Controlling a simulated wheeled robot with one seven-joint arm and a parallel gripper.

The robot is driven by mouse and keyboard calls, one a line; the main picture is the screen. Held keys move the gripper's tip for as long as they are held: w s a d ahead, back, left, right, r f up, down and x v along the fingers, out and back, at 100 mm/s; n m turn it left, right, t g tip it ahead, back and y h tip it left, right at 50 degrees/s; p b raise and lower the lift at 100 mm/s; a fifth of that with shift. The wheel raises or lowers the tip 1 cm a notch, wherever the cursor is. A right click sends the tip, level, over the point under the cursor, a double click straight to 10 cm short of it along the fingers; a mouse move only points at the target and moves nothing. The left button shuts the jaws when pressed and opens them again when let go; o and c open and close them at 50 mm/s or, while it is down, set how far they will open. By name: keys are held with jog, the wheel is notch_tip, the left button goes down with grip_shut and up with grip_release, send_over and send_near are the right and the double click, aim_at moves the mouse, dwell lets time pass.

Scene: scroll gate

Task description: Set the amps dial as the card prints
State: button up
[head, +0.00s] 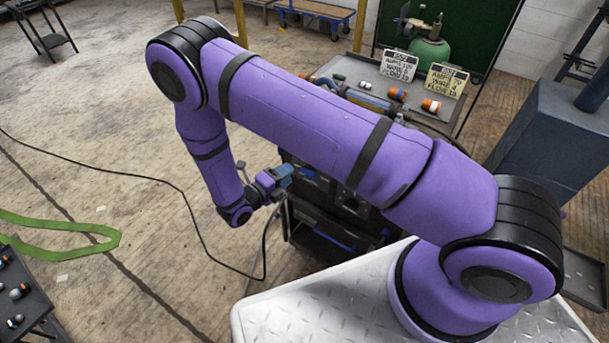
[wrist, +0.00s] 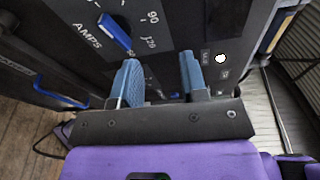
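The amps dial (wrist: 115,33) is a blue bar-shaped knob on the dark panel in the wrist view, beside the printed word AMPS. Its scale shows 90 and 120; the knob's lower end lies close to the left finger. My gripper (wrist: 160,78) has two blue fingers spread apart with nothing between them. The dial lies up and left of them; I cannot tell if a finger touches it. In the head view my gripper (head: 286,171) is at the welder's (head: 325,195) front. A white card (head: 398,65) and a yellowish card (head: 446,80) carry AMPS, WIRE and FLOW lines; their numbers are hard to read.
A small white lamp (wrist: 221,58) is on the panel at right. A blue handle (wrist: 60,92) is at lower left. A dark cable (head: 190,215) crosses the floor. A green gas cylinder (head: 430,52) stands behind the cards. Open floor lies left of the welder.

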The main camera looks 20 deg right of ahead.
aim_at(305, 175)
notch_tip(305, 175, down, 8)
jog(key=s+n+t+y, duration=0.1)
jog(key=s+n+t, duration=0.15)
jog(key=n, duration=0.25)
jog(key=shift+t, duration=0.45)
jog(key=x, duration=1)
jog(key=shift+w+a+r, duration=0.15)
jog(key=shift+w+r, duration=0.05)
jog(key=shift+w, duration=0.2)
grip_shut()
